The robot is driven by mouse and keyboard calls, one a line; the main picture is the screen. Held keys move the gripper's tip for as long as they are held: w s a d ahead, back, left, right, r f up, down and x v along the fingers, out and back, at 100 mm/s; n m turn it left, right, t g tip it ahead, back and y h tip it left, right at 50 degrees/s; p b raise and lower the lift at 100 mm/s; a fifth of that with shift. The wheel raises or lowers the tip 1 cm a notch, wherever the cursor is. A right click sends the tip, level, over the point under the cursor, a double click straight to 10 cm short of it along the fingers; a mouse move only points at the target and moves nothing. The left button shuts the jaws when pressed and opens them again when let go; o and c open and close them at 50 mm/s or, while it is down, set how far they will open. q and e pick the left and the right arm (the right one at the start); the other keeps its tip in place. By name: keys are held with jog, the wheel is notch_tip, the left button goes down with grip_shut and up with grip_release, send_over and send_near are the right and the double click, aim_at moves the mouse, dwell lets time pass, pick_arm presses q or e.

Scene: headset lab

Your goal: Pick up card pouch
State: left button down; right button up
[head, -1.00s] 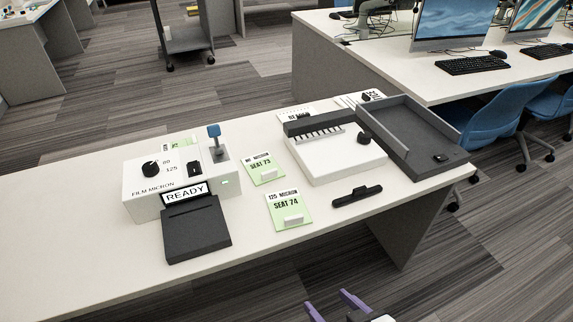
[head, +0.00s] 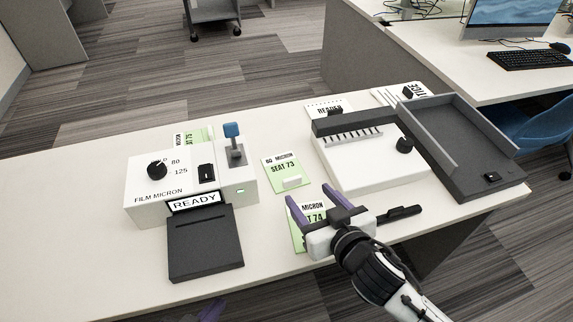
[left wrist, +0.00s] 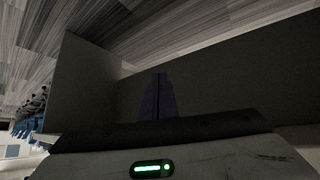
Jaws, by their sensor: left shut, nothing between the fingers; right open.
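Light green and white pouches lie on the white table. The one marked SEAT 74 (head: 313,209) is partly hidden by my right gripper (head: 303,193). That gripper is open, its purple fingers appearing over either side of the pouch; I cannot tell its height above it. The SEAT 73 pouch (head: 284,170) lies behind, with a small white block near its front edge. Another green pouch (head: 195,135) is partly hidden behind the film micron box. My left gripper (head: 211,311) barely shows at the bottom edge; in the left wrist view its purple fingers (left wrist: 157,97) are together and empty.
The film micron box (head: 150,190) and the dark READY plate (head: 205,245) stand left. A white machine with a dark bar (head: 370,170) and a grey tray (head: 470,180) stand right. A black handle-like piece (head: 400,214) lies beside my right gripper. The table's left part is clear.

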aim_at(293, 181)
jog(key=x, duration=0.8)
jog(key=shift+s+a+f, duration=0.1)
jog(key=shift+s+a, duration=0.05)
jog(key=shift+a, duration=0.1)
jog(key=c, duration=1.1)
